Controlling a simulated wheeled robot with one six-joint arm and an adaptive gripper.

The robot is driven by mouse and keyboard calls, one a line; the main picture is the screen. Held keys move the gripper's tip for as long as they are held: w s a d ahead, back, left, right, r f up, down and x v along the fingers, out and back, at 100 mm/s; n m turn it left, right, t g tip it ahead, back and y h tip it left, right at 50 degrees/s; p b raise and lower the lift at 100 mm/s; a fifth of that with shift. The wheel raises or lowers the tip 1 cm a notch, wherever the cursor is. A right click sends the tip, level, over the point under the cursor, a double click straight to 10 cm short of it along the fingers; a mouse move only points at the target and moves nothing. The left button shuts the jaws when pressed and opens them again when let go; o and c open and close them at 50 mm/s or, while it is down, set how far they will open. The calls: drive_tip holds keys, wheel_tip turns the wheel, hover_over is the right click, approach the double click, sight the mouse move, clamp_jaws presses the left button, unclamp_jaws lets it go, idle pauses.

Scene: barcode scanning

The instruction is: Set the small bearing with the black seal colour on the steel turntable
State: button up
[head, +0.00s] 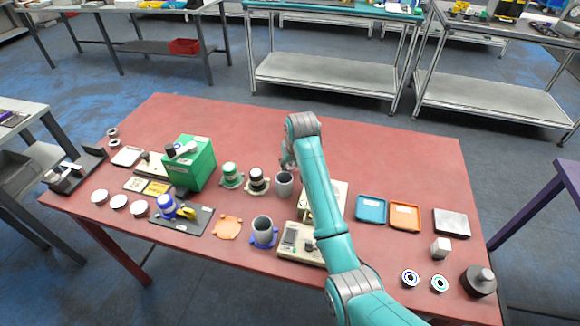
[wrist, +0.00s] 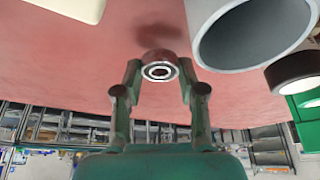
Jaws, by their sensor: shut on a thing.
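My gripper (wrist: 159,74) is shut on a small bearing (wrist: 160,66) in the wrist view, one finger on each side. The bearing has a pale ring, a dark seal and a dark centre hole. It is held above the red table, with a dark shadow beyond it. In the head view my gripper (head: 288,160) is partly hidden by my arm, behind the grey cup, and the bearing cannot be made out. I cannot identify the steel turntable with certainty; a cream device (head: 338,190) is partly hidden behind my arm.
A grey cup (wrist: 255,30) stands close to the right of the gripper, with a black-banded jar (wrist: 293,72) beyond. Two bearings with blue (head: 410,278) and green (head: 440,284) seals lie at the front right. A green box (head: 196,163) stands left. The table's back right is clear.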

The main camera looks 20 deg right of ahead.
drive_tip(key=shift+f, duration=0.8)
drive_tip(key=shift+f, duration=0.1)
drive_tip(key=o, duration=1.2)
drive_tip(key=shift+c, duration=0.2)
